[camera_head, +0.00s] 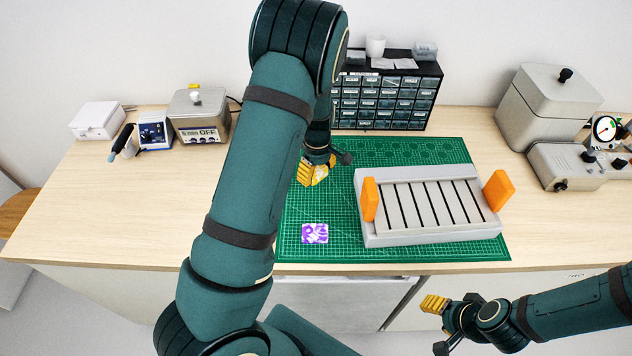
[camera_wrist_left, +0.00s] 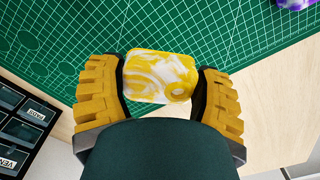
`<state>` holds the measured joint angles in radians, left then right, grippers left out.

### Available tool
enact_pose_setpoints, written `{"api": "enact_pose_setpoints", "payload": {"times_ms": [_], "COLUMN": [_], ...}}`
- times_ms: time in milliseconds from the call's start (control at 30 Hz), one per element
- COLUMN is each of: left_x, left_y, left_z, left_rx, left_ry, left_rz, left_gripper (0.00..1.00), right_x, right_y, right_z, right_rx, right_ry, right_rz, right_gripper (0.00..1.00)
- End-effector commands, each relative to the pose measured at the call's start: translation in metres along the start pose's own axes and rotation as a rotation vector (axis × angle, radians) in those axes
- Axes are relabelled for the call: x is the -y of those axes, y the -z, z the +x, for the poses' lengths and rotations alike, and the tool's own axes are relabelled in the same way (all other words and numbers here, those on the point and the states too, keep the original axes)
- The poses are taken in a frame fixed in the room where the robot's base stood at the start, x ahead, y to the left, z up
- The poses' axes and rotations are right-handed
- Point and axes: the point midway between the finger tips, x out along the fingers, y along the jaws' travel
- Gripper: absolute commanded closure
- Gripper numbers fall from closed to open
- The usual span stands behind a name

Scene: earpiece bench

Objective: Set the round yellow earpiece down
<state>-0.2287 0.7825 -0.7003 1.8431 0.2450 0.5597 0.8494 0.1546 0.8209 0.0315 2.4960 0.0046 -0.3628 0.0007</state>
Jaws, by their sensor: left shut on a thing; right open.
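In the head view the piece is mostly hidden by the fingers. My right gripper (camera_head: 440,322) is open and empty, in front of the bench edge.
A purple-and-white piece (camera_head: 314,233) lies on the mat's front left. A grey slotted rack (camera_head: 420,240) with orange end handles covers the mat's right part. A drawer cabinet (camera_head: 385,98) stands behind. Mat between rack and purple piece is clear.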

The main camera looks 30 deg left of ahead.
Motion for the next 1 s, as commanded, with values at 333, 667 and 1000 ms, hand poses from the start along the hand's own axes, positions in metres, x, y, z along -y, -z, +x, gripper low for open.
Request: {"api": "enact_pose_setpoints", "payload": {"times_ms": [333, 667, 1000], "left_x": [0.0, -0.001, -0.001], "left_y": [0.0, 0.0, 0.0], "left_z": [0.035, 0.044, 0.047], "left_rx": [0.001, 0.0, 0.0], "left_ry": [0.001, -0.001, -0.001], "left_rz": [-0.001, 0.001, 0.001], "left_gripper": [0.68, 0.68, 0.0], "right_x": [-0.001, -0.001, -0.002], "right_y": [0.0, 0.0, -0.001], "right_z": [0.003, 0.003, 0.005], "right_rx": [0.0, 0.0, 0.0], "right_ry": [0.0, -0.001, -0.001], "right_rz": [0.0, 0.0, 0.0], "right_gripper": [0.5, 0.5, 0.5]}}
